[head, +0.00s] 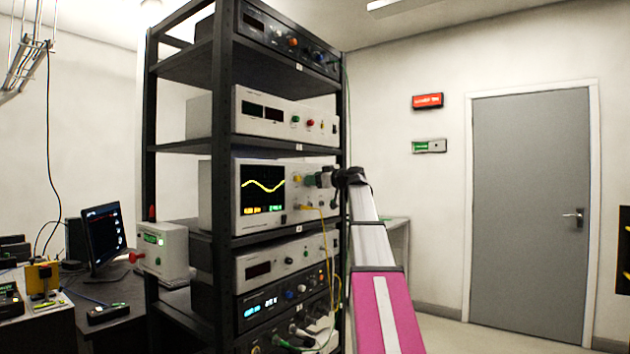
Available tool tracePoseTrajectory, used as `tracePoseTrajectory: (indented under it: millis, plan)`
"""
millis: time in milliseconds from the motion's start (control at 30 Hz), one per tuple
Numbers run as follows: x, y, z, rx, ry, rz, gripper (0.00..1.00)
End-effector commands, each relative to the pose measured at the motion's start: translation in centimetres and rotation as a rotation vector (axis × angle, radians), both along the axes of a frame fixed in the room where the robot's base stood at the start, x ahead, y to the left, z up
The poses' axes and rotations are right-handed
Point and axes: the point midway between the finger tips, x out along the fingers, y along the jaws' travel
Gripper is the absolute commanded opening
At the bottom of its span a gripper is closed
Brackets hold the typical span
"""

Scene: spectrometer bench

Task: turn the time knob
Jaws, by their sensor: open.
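The oscilloscope (226,215) sits on a middle shelf of the black rack, with a yellow wave on its lit screen (263,185). Its small controls are on the right part of its front panel, with a yellow one (298,180) near the screen. My gripper (318,180) is at the right part of this panel, its fingers pointing left towards the controls. The gripper is open. The fingers and wrist cover part of the panel, and I cannot tell which control is the time knob or whether the fingers touch it.
The black rack (222,110) holds several other instruments above and below. A yellow cable (322,222) hangs from the oscilloscope's front. A small grey box (162,250) with a red knob sticks out at the rack's left. A monitor (102,235) stands on the left desk. Open floor lies before the grey door (530,200).

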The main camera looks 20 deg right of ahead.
Motion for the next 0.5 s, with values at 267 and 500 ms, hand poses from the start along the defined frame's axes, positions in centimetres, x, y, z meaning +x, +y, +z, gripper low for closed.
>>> tracePoseTrajectory:
  millis: [267, 500]
  plan:
    - [-0.02, -0.02, -0.02, 0.0, 0.0, 0.0, 0.01]
    - [-0.04, -0.03, -0.02, 0.006, 0.005, 0.0, 0.0]
